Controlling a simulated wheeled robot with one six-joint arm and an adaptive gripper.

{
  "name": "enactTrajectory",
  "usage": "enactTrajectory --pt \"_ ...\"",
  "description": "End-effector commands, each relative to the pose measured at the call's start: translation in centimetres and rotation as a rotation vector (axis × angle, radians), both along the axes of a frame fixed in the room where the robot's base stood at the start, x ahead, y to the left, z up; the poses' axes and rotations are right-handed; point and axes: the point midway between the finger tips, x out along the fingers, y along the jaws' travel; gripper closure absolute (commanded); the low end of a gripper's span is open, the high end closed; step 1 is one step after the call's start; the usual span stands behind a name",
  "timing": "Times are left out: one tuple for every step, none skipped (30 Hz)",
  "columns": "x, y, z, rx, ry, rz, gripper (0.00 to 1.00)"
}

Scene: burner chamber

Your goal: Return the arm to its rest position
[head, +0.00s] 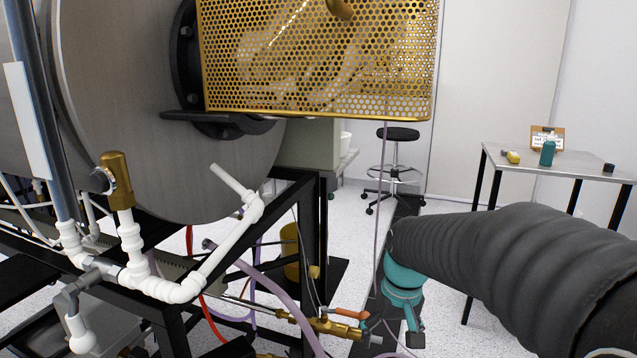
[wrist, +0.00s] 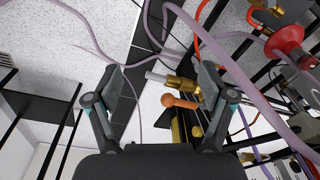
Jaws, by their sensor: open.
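My gripper (wrist: 161,82) is open, with its two fingers spread wide and nothing held between them. In the head view my arm, in a dark ribbed sleeve, reaches in from the right and ends in a teal wrist low in the picture. A brass valve (head: 325,325) with an orange handle (head: 350,313) lies just left of the wrist. In the wrist view the orange handle (wrist: 180,101) and brass fitting (wrist: 184,83) show between the fingers, nearer the right finger. They look apart from the fingers, but the depth gap is hard to tell.
A large metal chamber (head: 150,110) with white pipes (head: 225,245) and a black frame (head: 313,230) fills the left. A perforated golden guard (head: 320,95) hangs above. Purple hoses (head: 280,295) run near the valve. A table (head: 590,172) and a stool (head: 398,135) stand behind.

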Motion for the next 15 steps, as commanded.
enactTrajectory --pt "-1.6 -0.2 0.5 -0.003 -0.023 -0.012 0.18" --pt "-2.4 -0.4 0.7 -0.005 -0.036 -0.021 0.18" --pt "-3.5 -0.6 1.0 -0.008 -0.053 -0.031 0.18" --pt "-4.3 -0.7 1.2 -0.011 -0.066 -0.036 0.18" --pt "-5.1 -0.8 1.4 -0.013 -0.077 -0.043 0.18" --pt "-6.2 -1.0 1.5 -0.015 -0.095 -0.051 0.18" --pt "-7.0 -1.1 1.7 -0.017 -0.108 -0.055 0.18" --pt "-7.7 -1.2 1.8 -0.018 -0.121 -0.060 0.18" --pt "-8.7 -1.3 2.0 -0.020 -0.138 -0.065 0.18" --pt "-9.5 -1.4 2.0 -0.021 -0.151 -0.068 0.18" --pt "-10.2 -1.5 2.1 -0.022 -0.165 -0.071 0.18" --pt "-11.2 -1.6 2.3 -0.024 -0.184 -0.074 0.18" --pt "-11.9 -1.7 2.3 -0.025 -0.198 -0.075 0.18" --pt "-12.6 -1.8 2.4 -0.027 -0.212 -0.075 0.18" --pt "-13.5 -1.9 2.5 -0.029 -0.230 -0.075 0.18"
